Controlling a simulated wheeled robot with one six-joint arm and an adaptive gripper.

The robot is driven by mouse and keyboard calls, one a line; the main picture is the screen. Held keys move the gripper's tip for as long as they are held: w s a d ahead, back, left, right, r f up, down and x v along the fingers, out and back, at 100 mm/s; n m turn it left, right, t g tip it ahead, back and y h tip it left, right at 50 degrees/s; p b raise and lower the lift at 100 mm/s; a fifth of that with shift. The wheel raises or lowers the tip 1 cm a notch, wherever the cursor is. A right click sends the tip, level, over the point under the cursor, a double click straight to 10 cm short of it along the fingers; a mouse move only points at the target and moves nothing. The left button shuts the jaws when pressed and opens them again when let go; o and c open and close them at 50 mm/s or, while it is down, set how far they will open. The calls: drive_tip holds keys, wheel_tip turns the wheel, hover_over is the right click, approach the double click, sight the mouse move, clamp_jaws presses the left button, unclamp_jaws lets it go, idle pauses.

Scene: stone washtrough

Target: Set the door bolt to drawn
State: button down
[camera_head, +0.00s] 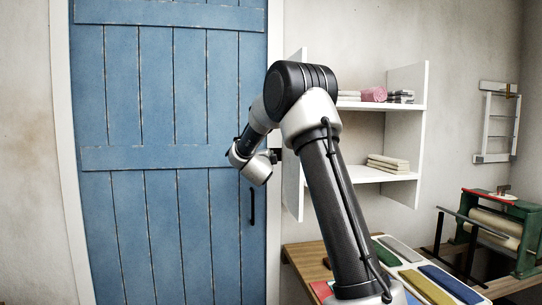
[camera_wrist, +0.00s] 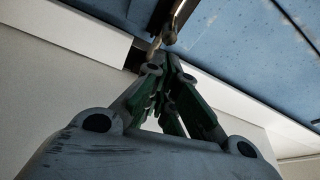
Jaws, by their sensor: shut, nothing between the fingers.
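The blue plank door (camera_head: 160,115) stands at the left in the head view. In the wrist view the door's blue face (camera_wrist: 245,40) fills the upper right. The metal door bolt (camera_wrist: 180,18) shows at the top of the wrist view, with a pale knob or bent end close to my fingertips. A dark block, perhaps its keeper (camera_wrist: 135,52), sits at the white frame. My gripper (camera_wrist: 164,62) is shut and empty, its tips right by the bolt's end; I cannot tell whether they touch. In the head view my own arm largely hides the gripper and bolt.
A black pull handle (camera_head: 252,207) is on the door below my wrist. White shelves (camera_head: 407,105) with folded cloths stand close right of the door. A wooden table (camera_head: 308,262) with coloured pieces and a green-framed roller machine (camera_head: 525,235) are at lower right.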

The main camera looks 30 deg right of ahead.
drive_tip(key=shift+a+f, duration=0.1)
drive_tip(key=shift+a, duration=0.1)
drive_tip(key=a, duration=0.1)
drive_tip(key=w+a, duration=0.1)
drive_tip(key=a, duration=0.2)
drive_tip(key=shift+w+a, duration=0.25)
drive_tip(key=shift+a, duration=0.15)
